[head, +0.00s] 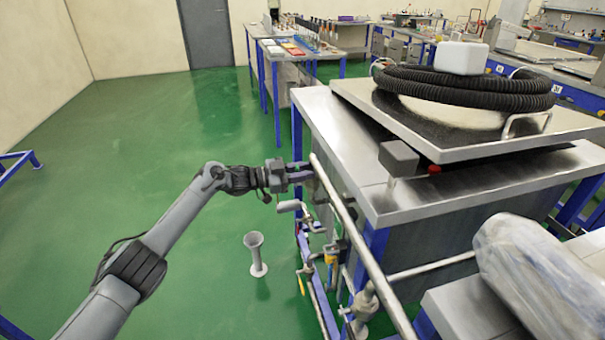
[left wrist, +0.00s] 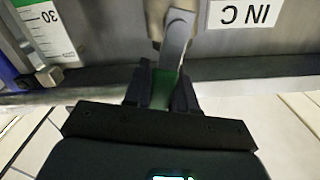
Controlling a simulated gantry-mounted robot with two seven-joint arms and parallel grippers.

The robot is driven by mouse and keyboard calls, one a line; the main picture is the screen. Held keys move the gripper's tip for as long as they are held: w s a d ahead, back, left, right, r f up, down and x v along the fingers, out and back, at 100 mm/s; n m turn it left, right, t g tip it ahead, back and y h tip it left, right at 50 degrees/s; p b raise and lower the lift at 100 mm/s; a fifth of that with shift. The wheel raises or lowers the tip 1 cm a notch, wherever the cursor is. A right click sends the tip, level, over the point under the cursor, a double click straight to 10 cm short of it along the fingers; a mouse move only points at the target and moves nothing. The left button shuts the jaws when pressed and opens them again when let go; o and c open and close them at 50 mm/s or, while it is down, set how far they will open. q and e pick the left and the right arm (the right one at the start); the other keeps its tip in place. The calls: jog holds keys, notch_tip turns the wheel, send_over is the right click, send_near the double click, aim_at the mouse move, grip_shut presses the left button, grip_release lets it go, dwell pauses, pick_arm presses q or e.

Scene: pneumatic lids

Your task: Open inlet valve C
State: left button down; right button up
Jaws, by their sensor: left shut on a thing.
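My left gripper (head: 303,171) is at the left side of the steel tank, beside the long grey pipe. The lever runs from a beige valve body at the top edge down between the fingers. A white label reading "IN C" (left wrist: 243,13) appears upside down on the panel beside it. In the head view I cannot make out this handle at the gripper. My right gripper is not in view.
The grey pipe (head: 352,232) slants along the tank (head: 335,130) close to my gripper. Other valves and pipework hang below it. A grey stand (head: 256,256) is on the green floor. A level scale (left wrist: 48,28) shows in the wrist view.

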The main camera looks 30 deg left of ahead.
pick_arm(q)
jog(key=shift+w+a+f+n+b, duration=0.1)
jog(key=shift+w+a+n+b, duration=0.1)
jog(key=shift+n, duration=0.25)
jog(key=shift+w+a+f+n+b, duration=0.1)
jog(key=shift+a+n+b, duration=0.1)
jog(key=shift+n, duration=0.25)
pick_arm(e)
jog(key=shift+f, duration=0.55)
pick_arm(q)
jog(key=shift+r, duration=0.1)
jog(key=c, duration=1)
grip_release()
jog(key=shift+r, duration=0.1)
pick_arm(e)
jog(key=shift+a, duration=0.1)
pick_arm(q)
jog(key=shift+s, duration=0.1)
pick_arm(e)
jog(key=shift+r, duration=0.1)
